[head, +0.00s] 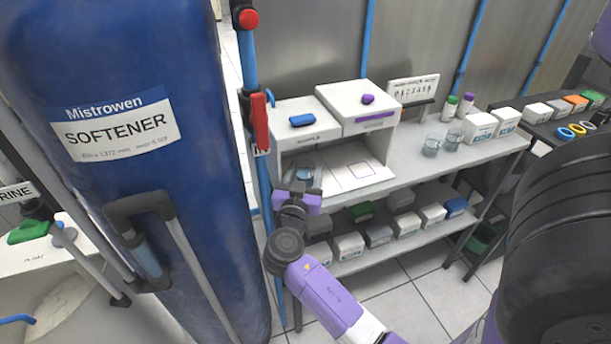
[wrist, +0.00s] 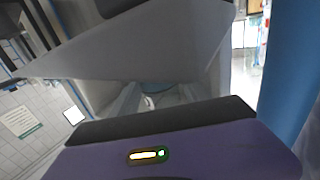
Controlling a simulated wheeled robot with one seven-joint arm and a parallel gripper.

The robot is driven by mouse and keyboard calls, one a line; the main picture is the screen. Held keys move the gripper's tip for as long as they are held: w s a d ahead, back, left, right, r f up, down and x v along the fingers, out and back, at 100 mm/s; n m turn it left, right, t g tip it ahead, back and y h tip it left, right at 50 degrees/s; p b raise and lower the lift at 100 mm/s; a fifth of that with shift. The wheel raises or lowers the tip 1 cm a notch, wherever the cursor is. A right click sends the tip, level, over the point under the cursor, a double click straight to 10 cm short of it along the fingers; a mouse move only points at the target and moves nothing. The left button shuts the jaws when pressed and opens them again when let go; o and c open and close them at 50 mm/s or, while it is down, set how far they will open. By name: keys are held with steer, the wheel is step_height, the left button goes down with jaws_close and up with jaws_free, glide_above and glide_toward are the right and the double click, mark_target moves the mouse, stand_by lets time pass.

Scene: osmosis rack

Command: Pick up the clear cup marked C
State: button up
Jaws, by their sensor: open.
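A clear cup (head: 306,174) with a bluish tint stands in the left bay of the white two-part unit, partly hidden by my gripper. My gripper (head: 298,186) is open at the front of that bay, very close to the cup. In the wrist view, a bluish curved surface and a small white mark, apparently the cup (wrist: 157,88), show between the fingers of my gripper (wrist: 153,98). I cannot read a letter there or tell whether the fingers touch it. Two more clear cups, one (head: 432,146) beside the other (head: 453,139), stand on the bench to the right, their marks unreadable.
The white unit's left housing (head: 300,120) overhangs the bay, with a blue item (head: 302,120) on top. A blue pipe (head: 266,200) and the large blue softener tank (head: 130,200) stand close on the left. Boxes fill the lower shelf (head: 350,265).

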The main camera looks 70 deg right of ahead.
jaws_close()
steer(key=shift+r, duration=0.1)
